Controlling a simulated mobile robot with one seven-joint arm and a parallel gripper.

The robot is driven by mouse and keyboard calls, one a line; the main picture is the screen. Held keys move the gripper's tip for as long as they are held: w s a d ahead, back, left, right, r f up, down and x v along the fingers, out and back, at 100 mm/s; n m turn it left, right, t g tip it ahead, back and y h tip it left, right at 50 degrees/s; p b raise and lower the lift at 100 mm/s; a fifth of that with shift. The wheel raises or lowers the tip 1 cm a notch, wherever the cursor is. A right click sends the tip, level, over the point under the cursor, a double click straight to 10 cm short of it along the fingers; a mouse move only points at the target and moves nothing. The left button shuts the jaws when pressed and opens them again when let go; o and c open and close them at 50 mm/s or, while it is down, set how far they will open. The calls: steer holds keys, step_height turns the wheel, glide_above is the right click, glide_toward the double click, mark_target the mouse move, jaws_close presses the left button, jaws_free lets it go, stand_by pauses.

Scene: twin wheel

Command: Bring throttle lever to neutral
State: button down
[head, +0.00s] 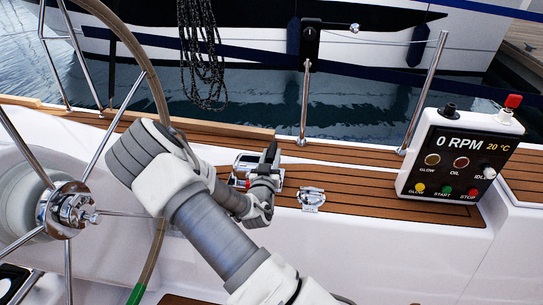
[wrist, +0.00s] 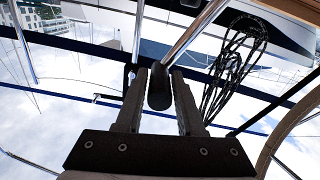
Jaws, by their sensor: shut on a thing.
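The throttle lever (head: 271,153) shows in the head view as a dark upright handle on the side deck, beside a small chrome control base (head: 245,162). My gripper (head: 264,178) is at the lever, and its fingers cover the lower part. In the wrist view my gripper (wrist: 159,75) has its two fingers either side of the lever's rounded black end (wrist: 159,92), shut on it. My arm hides part of the base, so the lever's exact angle against it is hard to read.
The steering wheel (head: 68,209) stands at the left, close to my arm. A control box (head: 457,157) reading 0 RPM is at the right. A chrome fitting (head: 311,199) sits just right of my gripper. Rail posts (head: 305,105) rise behind; dark rope (head: 201,50) hangs there.

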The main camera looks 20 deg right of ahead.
steer(key=shift+d+r, duration=0.15)
steer(key=shift+r, duration=0.05)
steer(key=shift+w+a+r, duration=0.15)
steer(key=shift+a, duration=0.1)
steer(key=w+a+r+n, duration=0.1)
steer(key=w+a+n, duration=0.3)
steer(key=a, duration=0.2)
steer(key=shift+r, duration=0.35)
steer(key=c, duration=0.5)
jaws_free()
steer(key=shift+f, duration=0.1)
steer(key=shift+a, duration=0.1)
steer(key=p+v, duration=0.3)
steer(key=v, duration=1.4)
steer(key=shift+s+a+p, duration=0.15)
steer(key=shift+p, duration=0.2)
